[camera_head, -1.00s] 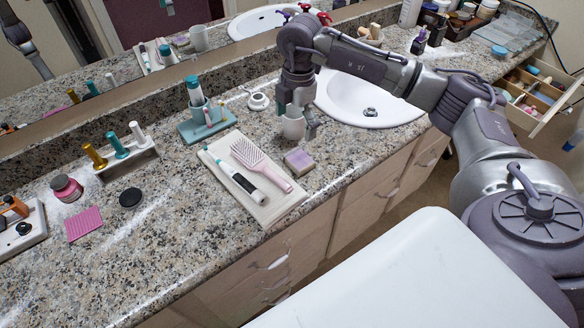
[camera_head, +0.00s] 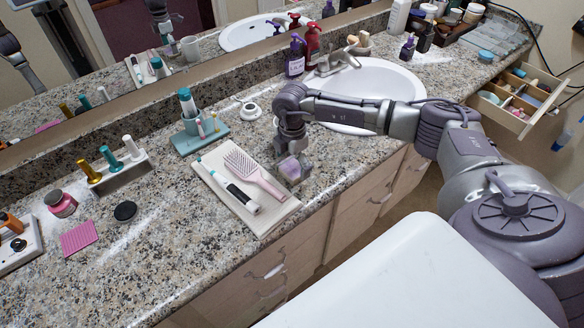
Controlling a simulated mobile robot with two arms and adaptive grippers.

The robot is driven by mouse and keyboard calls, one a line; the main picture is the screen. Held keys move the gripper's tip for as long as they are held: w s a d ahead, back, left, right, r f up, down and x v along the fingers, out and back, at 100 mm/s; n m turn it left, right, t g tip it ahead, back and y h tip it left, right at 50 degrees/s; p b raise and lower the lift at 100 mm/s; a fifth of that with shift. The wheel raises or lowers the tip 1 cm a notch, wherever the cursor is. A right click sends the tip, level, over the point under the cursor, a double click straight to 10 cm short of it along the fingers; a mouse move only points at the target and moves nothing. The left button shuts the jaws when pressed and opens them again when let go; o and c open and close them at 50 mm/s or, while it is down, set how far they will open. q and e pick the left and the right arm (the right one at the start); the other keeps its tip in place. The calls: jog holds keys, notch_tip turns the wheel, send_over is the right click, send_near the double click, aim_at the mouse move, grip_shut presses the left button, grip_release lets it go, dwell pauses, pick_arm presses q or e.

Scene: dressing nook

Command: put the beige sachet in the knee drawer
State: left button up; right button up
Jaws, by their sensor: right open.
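An open drawer (camera_head: 498,112) with several small items stands out at the far right; closed drawer fronts (camera_head: 268,262) are under the counter. I cannot tell which is the knee drawer. My left gripper is not in view.
A pale tray (camera_head: 222,196) holds a pink hairbrush (camera_head: 255,175) and an electric toothbrush (camera_head: 243,199). A teal cup stand (camera_head: 200,138) is behind it. The sink (camera_head: 400,85) lies behind my right forearm. Bottles stand by the mirror. Counter left of the tray is partly clear.

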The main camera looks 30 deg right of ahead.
jog(key=shift+f, duration=0.5)
jog(key=c, duration=0.8)
jog(key=shift+r, duration=0.15)
